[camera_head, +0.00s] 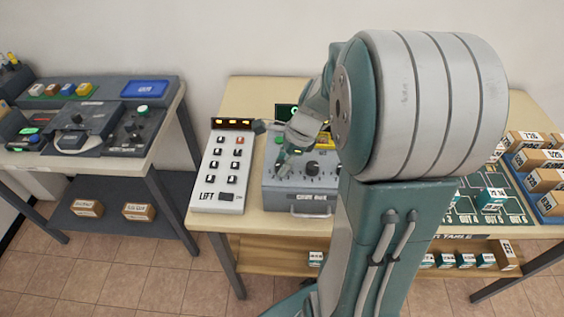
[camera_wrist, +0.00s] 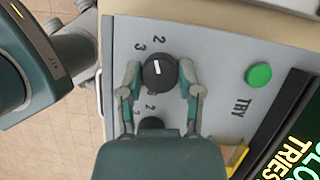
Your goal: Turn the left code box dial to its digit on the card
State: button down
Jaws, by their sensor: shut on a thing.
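The grey code box (camera_head: 300,202) stands on the table in the head view, partly hidden by my arm. In the wrist view its left dial (camera_wrist: 158,73) is black, with a white mark pointing up, roughly toward a printed 2; a 3 is printed to the upper left. My gripper (camera_wrist: 160,76) has one finger on each side of this dial and is shut on it. In the head view my gripper (camera_head: 284,164) is over the left part of the box. Another black dial (camera_head: 312,168) is beside it, partly hidden by my gripper in the wrist view (camera_wrist: 150,123). I cannot make out the card.
A green TRY button (camera_wrist: 258,76) and a dark screen (camera_wrist: 300,135) with green text lie to the right in the wrist view. A white LIFT panel (camera_head: 208,182) stands left of the box. Boxes (camera_head: 540,180) sit at the far right.

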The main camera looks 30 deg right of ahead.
jog(key=n+g, duration=0.2)
jog(key=n, duration=0.3)
jog(key=shift+w+n, duration=0.1)
jog(key=shift+n, duration=0.2)
jog(key=n+g, duration=0.2)
jog(key=n, duration=0.3)
jog(key=shift+f, duration=0.1)
jog(key=n+h, duration=0.1)
jog(key=n, duration=0.2)
jog(key=n+g, duration=0.1)
jog(key=n, duration=0.1)
jog(key=shift+w+n+g+h, duration=0.1)
jog(key=shift+n+g+h, duration=0.2)
jog(key=shift+n+h, duration=0.1)
jog(key=n+h, duration=0.1)
jog(key=n, duration=0.4)
jog(key=shift+a+g+h, duration=0.1)
jog(key=shift+g+h, duration=0.2)
jog(key=shift+h, duration=0.1)
jog(key=shift+c, duration=1.3)
grip_release()
jog(key=shift+w, duration=0.1)
